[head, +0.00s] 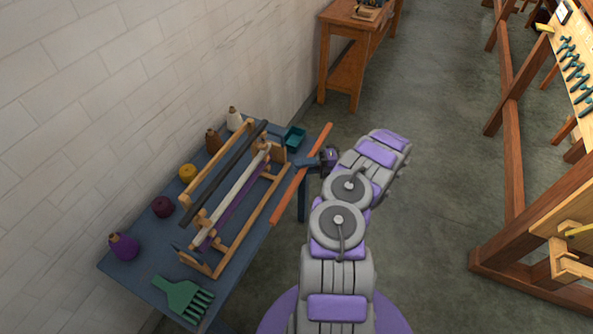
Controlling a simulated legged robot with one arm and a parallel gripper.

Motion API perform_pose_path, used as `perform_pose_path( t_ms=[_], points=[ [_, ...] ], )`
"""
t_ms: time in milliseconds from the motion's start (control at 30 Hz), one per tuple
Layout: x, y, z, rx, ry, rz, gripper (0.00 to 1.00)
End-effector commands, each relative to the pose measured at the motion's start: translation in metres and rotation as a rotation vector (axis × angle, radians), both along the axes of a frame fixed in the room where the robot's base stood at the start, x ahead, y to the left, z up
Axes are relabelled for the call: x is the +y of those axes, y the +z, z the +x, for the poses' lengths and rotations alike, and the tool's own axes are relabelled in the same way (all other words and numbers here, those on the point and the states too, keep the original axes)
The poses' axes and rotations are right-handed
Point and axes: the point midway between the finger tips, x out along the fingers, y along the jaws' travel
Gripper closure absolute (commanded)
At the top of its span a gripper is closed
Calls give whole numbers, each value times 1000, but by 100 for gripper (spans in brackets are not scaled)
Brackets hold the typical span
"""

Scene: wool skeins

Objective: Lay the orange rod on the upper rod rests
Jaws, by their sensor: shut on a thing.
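The orange rod (288,194) is in my gripper (304,164), which is shut on it near its middle. The rod slants from upper right to lower left, along the right side of the wooden frame (232,246), and appears apart from it. The frame stands on the blue table (140,266). A dark rod (228,171), a pale roller (232,200) and a purple strip (229,212) run lengthwise along the frame. Small uprights show at the frame's ends, but I cannot tell which are the upper rod rests.
Yarn cones and balls, including a purple one (124,246) and a yellow one (187,172), line the wall side. A green comb (184,298) lies at the near end, a teal tray (294,138) at the far end. A large wooden loom (510,230) stands right, across open floor.

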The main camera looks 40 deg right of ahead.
Motion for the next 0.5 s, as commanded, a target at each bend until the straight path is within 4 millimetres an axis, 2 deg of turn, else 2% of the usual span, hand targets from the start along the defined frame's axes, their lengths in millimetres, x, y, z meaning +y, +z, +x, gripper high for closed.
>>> perform_pose_path(
  t_ms=[500],
  points=[
    [-36,-5,-26,0,-3,1,100]
  ],
)
